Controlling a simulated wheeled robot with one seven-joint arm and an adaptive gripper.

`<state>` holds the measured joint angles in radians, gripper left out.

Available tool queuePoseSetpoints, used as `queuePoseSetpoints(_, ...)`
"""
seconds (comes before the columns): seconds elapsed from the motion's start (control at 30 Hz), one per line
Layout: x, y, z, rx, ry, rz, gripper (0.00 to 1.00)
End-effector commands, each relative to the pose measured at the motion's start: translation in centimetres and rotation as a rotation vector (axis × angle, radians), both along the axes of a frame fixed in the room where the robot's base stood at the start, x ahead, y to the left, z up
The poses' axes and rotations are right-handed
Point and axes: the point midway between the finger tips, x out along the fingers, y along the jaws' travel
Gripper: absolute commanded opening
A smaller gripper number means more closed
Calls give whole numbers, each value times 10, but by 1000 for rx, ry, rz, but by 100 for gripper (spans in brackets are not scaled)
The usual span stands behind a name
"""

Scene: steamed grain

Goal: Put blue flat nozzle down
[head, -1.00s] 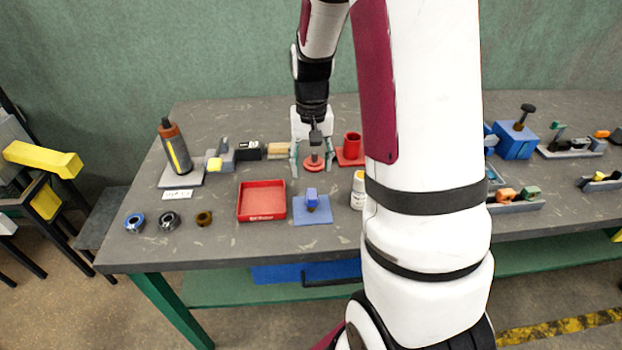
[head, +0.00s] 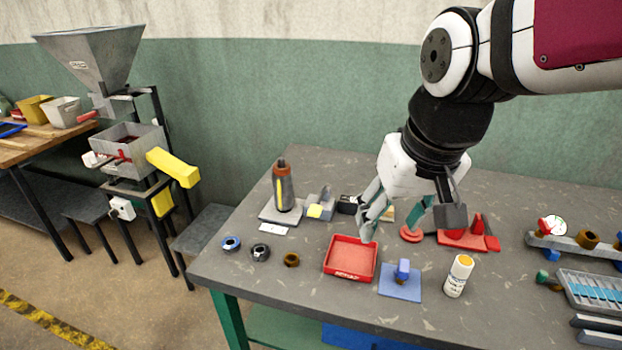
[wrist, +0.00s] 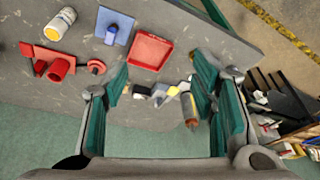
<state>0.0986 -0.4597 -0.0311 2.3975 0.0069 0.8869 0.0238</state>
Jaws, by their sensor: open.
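A small blue piece, which looks like the blue flat nozzle (head: 403,268), stands on a square blue mat (head: 398,288) near the table's front. In the wrist view the blue nozzle (wrist: 111,36) is at the top, left of the red tray. My gripper (head: 394,226) is open and appears empty, raised above the table behind the red tray and the mat. Its two teal fingers are wide apart in the wrist view (wrist: 160,84), with only table and objects below showing between them. My gripper is apart from the nozzle.
A red tray (head: 348,270) lies left of the mat. A white bottle with yellow top (head: 458,276) stands to its right. A red disc (head: 411,234) and red block stand (head: 467,238) are behind. Several rings, including a blue one (head: 231,243), lie left. A torch-like bottle (head: 284,190) stands behind.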

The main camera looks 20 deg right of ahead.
Motion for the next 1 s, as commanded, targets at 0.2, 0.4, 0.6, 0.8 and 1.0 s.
queuePoseSetpoints(0.2,-45,25,11,-34,-91,113,52)
queuePoseSetpoints(0.4,-60,31,11,-45,-119,150,52)
queuePoseSetpoints(0.6,-61,31,11,-46,-119,152,52)
queuePoseSetpoints(0.8,-61,31,11,-46,-119,151,52)
queuePoseSetpoints(1.0,-61,31,11,-46,-119,151,52)
